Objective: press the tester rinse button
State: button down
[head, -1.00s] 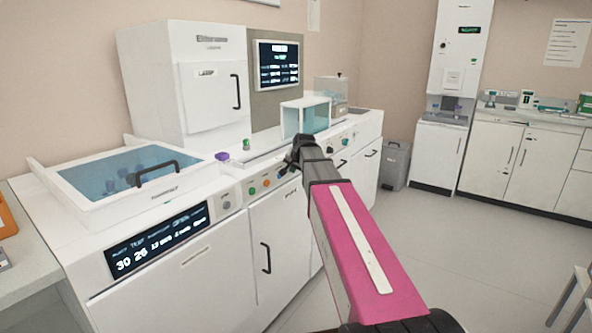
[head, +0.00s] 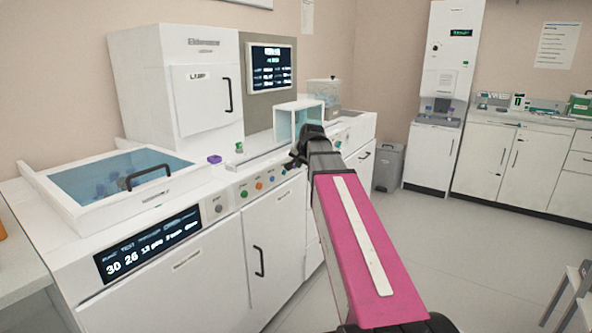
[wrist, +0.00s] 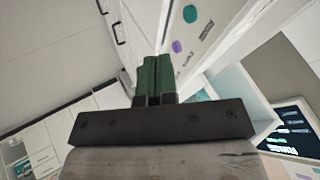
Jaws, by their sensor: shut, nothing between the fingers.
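A row of small round buttons lies on the white bench's front panel, among them a green one (head: 244,193), an orange one (head: 258,186) and a blue one (head: 270,179). Their labels are too small to read, so I cannot tell which is rinse. My gripper (head: 297,160) is just in front of the panel, right of the blue button, and hides part of the row. In the wrist view its green fingers (wrist: 155,75) are together and empty. A green button (wrist: 190,13) and a purple button (wrist: 177,46) show past the fingertips, apart from them.
A lidded blue bath (head: 182,183) with a black handle is at the left of the bench. A clear box (head: 299,120) stands behind my gripper. Cabinet doors with handles (head: 259,261) are below. A grey bin (head: 388,168) stands beyond.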

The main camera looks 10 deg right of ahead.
jog(key=shift+v, duration=1.1)
